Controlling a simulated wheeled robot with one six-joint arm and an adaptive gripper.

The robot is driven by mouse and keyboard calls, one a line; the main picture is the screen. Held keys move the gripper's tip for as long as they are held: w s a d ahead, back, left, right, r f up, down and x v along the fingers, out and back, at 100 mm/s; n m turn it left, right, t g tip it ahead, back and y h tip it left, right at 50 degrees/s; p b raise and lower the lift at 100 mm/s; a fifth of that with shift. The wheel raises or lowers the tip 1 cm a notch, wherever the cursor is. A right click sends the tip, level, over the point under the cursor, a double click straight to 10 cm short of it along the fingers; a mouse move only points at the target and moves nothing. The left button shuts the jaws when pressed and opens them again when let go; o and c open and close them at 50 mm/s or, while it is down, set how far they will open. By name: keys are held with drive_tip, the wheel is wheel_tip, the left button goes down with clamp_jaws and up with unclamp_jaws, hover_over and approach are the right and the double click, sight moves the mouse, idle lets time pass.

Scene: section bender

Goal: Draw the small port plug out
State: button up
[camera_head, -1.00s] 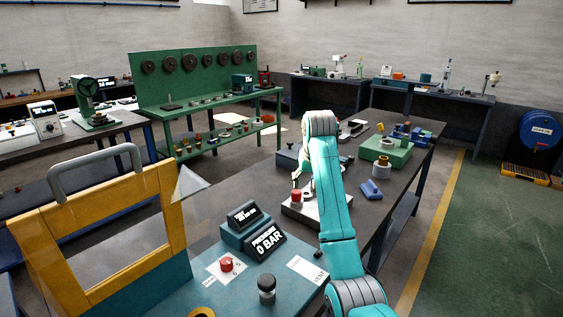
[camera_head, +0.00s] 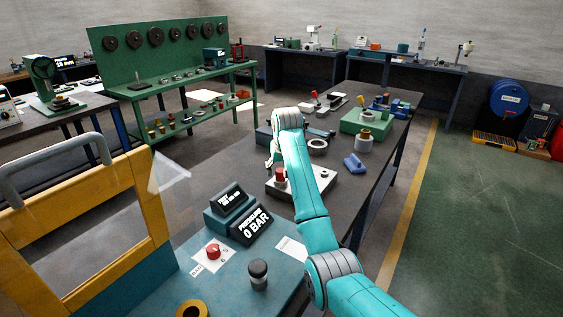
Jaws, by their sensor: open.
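A light metal block (camera_head: 314,187) lies on the dark bench, partly behind my arm. A red-topped plug (camera_head: 280,175) stands upright on its left part; I cannot tell for sure that it is the small port plug. My arm reaches forward over the bench, and my gripper (camera_head: 271,160) hangs at its far end, just behind and left of the red-topped piece. It is open and mostly hidden by the arm. Whether it touches anything does not show.
In front is a blue console (camera_head: 242,288) with a "0 BAR" display (camera_head: 251,226), a red knob (camera_head: 214,252) and a yellow-framed guard (camera_head: 153,212) at left. A blue block (camera_head: 355,165) and a green fixture (camera_head: 365,122) stand right of my arm.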

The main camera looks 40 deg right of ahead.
sight(280, 170)
drive_tip(key=shift+x, duration=0.9)
drive_tip(key=c, duration=1.2)
drive_tip(key=shift+r, duration=0.1)
drive_tip(key=shift+r, duration=3.2)
